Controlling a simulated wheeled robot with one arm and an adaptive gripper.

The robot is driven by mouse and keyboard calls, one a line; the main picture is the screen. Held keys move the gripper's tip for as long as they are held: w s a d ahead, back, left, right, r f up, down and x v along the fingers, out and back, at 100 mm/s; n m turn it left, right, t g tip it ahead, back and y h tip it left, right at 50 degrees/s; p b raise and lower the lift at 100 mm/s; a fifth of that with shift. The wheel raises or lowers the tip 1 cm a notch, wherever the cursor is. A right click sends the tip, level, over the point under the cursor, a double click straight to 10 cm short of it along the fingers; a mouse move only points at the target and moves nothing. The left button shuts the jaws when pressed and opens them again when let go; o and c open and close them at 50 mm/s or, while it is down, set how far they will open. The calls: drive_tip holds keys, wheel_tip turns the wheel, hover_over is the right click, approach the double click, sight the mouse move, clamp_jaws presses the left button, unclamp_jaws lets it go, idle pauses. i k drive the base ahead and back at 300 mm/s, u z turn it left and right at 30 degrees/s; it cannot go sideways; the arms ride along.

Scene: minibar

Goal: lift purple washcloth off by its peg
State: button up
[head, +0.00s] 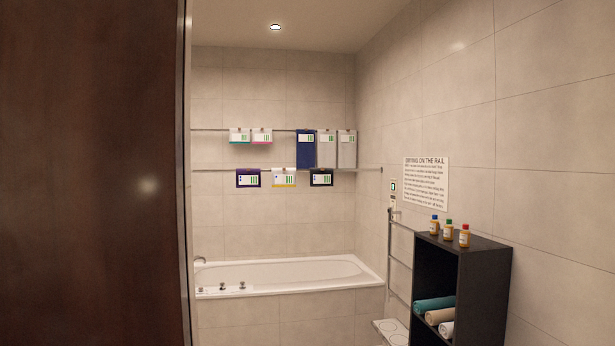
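A small purple washcloth (239,184) hangs at the left of the lower rail (213,170) on the far wall above the bathtub. A white label with green marks covers most of its front. Its peg is too small to make out clearly. To its right on the same rail hang a labelled white cloth with a yellow lower edge (284,186) and a labelled black cloth (330,184). My gripper is not in view.
A dark brown upright panel (90,170) fills the left side, close by. The white bathtub (300,284) stands below the rails. A dark shelf (478,262) with bottles and rolled towels stands at right. More cloths, including a long navy one (305,160), hang from the upper rail (212,130).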

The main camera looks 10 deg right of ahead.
sight(247, 177)
drive_tip(key=z, duration=0.4)
drive_tip(key=i, duration=2.8)
drive_tip(key=u, duration=1.7)
drive_tip(key=i, duration=3.2)
drive_tip(key=z, duration=1.1)
